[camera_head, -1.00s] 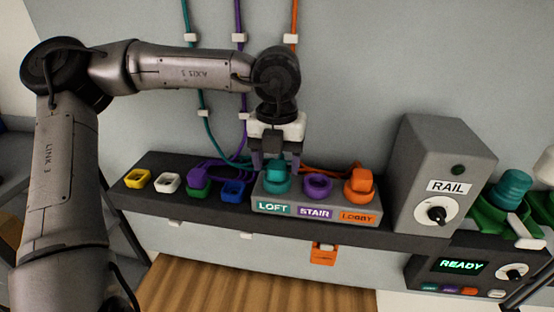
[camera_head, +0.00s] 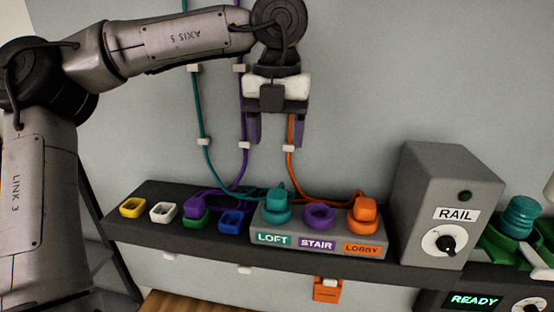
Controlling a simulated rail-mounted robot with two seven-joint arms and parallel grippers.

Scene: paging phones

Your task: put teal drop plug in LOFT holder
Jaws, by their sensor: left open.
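The teal drop plug (camera_head: 275,200) stands upright in the teal LOFT holder (camera_head: 277,215), at the left end of the labelled block, with the teal cord running to it. My left gripper (camera_head: 281,137) is open and empty, above the plug and well clear of it, in front of the wall. My right gripper is not in view.
The purple STAIR holder (camera_head: 319,215) looks empty. An orange plug (camera_head: 364,208) stands in the LOBBY holder. Yellow (camera_head: 132,207), white (camera_head: 163,212), green and blue (camera_head: 232,222) sockets line the shelf's left. A grey RAIL box (camera_head: 450,200) stands right of the block.

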